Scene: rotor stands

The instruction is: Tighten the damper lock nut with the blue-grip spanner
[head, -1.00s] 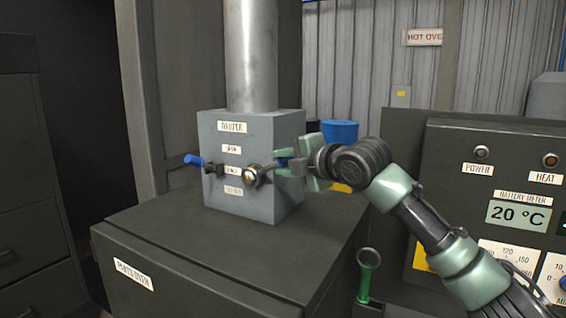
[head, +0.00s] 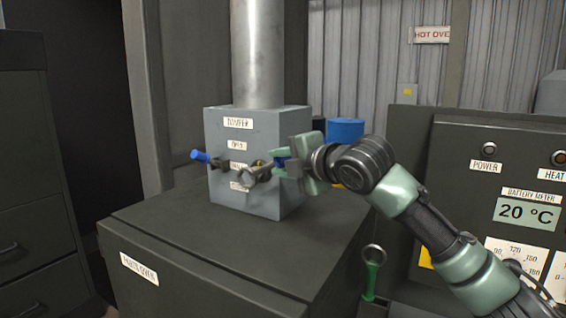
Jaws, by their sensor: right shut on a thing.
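The grey damper box (head: 228,150) stands on the oven top with a metal pipe rising from it. A small brassy part that looks like the lock nut (head: 258,163) shows on its front, partly hidden behind the spanner. My left gripper is not in view.
The dark parts oven (head: 220,240) carries the box; its top is clear in front. A green-grip spanner (head: 371,270) is upright at the oven's right side. A blue container (head: 345,130) is behind my right arm. A control panel (head: 480,135) stands at the right.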

